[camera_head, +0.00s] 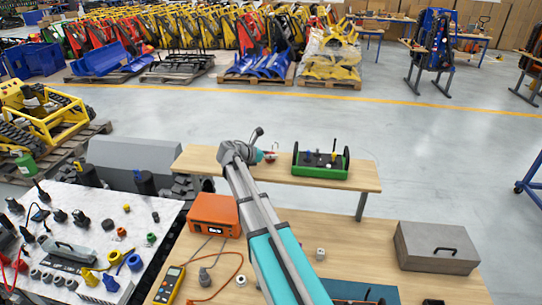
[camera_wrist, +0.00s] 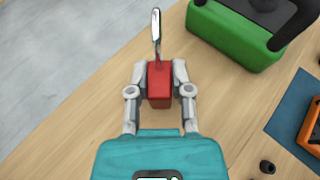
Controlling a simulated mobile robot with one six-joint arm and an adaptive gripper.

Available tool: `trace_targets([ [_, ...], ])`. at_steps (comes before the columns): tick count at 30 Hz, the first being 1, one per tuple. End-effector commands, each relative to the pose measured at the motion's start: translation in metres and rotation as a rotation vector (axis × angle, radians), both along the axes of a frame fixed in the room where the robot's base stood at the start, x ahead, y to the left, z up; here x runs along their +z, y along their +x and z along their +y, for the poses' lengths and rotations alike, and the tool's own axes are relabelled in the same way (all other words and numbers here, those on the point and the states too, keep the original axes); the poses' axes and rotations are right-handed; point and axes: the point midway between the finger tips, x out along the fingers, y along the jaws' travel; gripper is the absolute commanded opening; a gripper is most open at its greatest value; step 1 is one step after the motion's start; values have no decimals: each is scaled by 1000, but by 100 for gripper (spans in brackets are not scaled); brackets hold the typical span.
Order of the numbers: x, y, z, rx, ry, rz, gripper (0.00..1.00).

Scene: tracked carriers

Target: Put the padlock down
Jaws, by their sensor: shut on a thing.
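The padlock has a red body (camera_wrist: 159,88) and a silver shackle, seen edge-on, pointing up the picture in the wrist view. My gripper (camera_wrist: 160,72) is shut on the body, with one grey finger on each side. In the head view the padlock (camera_head: 271,157) shows as a small red patch at my gripper (camera_head: 264,155), over the left half of the far wooden bench (camera_head: 210,166). The fingers partly hide the padlock there. I cannot tell whether it touches the wood or how high it is above it.
A green open tote (camera_head: 320,173) with several tools stands right of my gripper; it also shows in the wrist view (camera_wrist: 235,40). Bare wood lies between. The nearer bench holds an orange device (camera_head: 214,214), a grey metal box (camera_head: 437,247) and a blue mat (camera_wrist: 293,112).

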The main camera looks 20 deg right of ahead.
Motion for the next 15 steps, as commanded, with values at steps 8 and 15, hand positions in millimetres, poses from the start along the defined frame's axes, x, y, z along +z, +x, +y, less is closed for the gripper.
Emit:
trace_targets([
  [8, 23, 0, 0, 0, 0, 0, 0],
  [15, 51, -15, 10, 2, 0, 0, 0],
])
